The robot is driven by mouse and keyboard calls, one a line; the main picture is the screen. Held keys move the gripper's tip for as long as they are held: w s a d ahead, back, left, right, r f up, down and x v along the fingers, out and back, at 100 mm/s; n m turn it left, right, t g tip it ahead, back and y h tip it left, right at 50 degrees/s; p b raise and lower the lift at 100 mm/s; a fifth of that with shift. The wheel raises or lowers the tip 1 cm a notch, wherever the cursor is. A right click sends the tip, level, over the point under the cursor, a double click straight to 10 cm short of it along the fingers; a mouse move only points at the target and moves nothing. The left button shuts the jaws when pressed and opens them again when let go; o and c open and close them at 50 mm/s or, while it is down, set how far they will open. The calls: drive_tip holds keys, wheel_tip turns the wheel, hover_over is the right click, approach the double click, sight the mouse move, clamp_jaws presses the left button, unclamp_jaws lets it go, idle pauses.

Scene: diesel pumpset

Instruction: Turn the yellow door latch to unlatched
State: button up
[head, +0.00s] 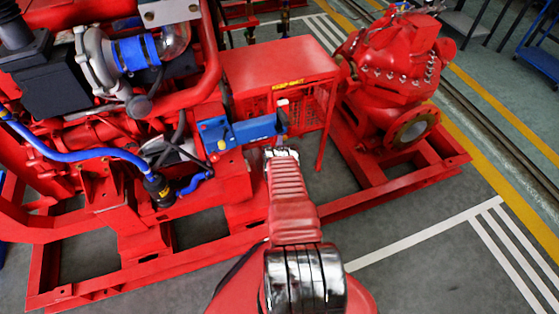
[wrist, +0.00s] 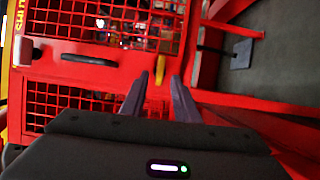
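A small yellow latch (wrist: 160,70) stands upright on the red mesh door (wrist: 92,73) in the wrist view. My gripper (wrist: 157,84) is open, its two dark fingers spread apart and pointing at the door. The latch shows just beyond the fingertips, between them and closer to the left one. I cannot tell whether either finger touches it. In the head view my red arm reaches up to the red guard (head: 305,108). There I cannot make out the latch or the fingers clearly.
A black handle (wrist: 90,59) sits on the door, left of the latch. A red frame post stands to the right, with grey floor (wrist: 262,75) beyond. In the head view, a blue panel (head: 215,133) and engine are left of my arm; a red pump (head: 395,60) is right.

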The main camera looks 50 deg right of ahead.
drive_tip(key=v, duration=1.3)
drive_tip(key=shift+f, duration=0.15)
idle(0.3)
